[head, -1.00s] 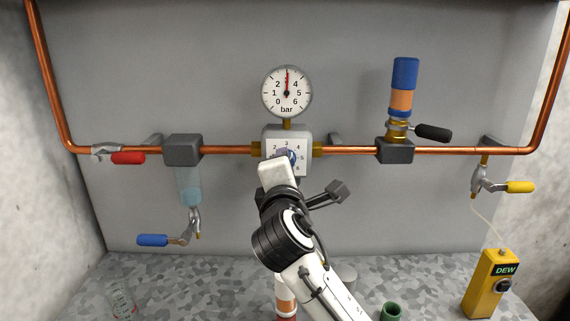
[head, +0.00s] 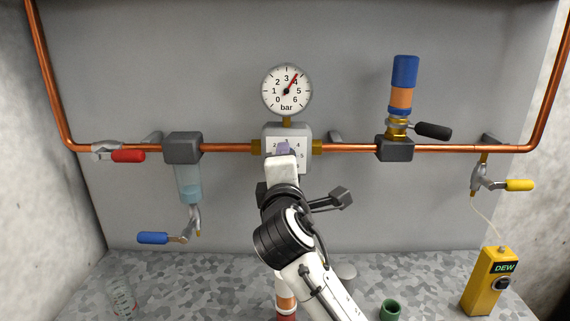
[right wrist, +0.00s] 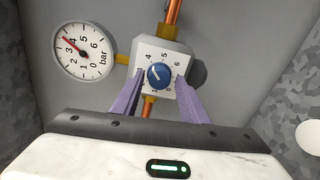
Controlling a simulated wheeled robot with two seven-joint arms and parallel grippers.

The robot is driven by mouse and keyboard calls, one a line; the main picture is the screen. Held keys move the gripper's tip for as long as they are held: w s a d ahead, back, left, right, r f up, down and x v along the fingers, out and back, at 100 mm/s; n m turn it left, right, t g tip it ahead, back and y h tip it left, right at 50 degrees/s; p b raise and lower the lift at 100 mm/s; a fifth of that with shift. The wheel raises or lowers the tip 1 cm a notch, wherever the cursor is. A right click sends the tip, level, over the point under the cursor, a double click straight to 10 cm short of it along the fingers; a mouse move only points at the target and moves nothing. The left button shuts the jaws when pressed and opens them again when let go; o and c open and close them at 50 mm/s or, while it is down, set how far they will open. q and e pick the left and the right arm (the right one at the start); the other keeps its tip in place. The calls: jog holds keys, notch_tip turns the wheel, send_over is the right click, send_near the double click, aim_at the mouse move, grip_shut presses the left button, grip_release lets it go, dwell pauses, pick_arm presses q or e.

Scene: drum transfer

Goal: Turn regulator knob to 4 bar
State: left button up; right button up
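The regulator (head: 300,132) is a grey block with a white numbered plate in the copper pipe. Its blue round knob (right wrist: 160,76) shows in the right wrist view, with a pale mark pointing up and left toward the 4; in the head view my gripper hides it. The pressure gauge (head: 287,91) above has its red needle between 3 and 4, closer to 4; it also shows in the right wrist view (right wrist: 84,51). My right gripper (right wrist: 160,80) is open, its purple fingers apart on either side of the knob, with visible gaps. My left gripper is out of view.
Along the pipe are a red-handled valve (head: 127,156), a filter bowl (head: 189,184) with a blue-handled drain, a blue and orange cylinder (head: 403,88) with a black handle, and a yellow-handled valve (head: 518,186). A yellow DEW meter (head: 490,283) stands at right on the speckled bench.

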jog(key=shift+o, duration=0.3)
jog(key=s+b, duration=0.1)
jog(key=s, duration=0.9)
jog(key=shift+s+r, duration=0.15)
jog(key=shift+r, duration=0.1)
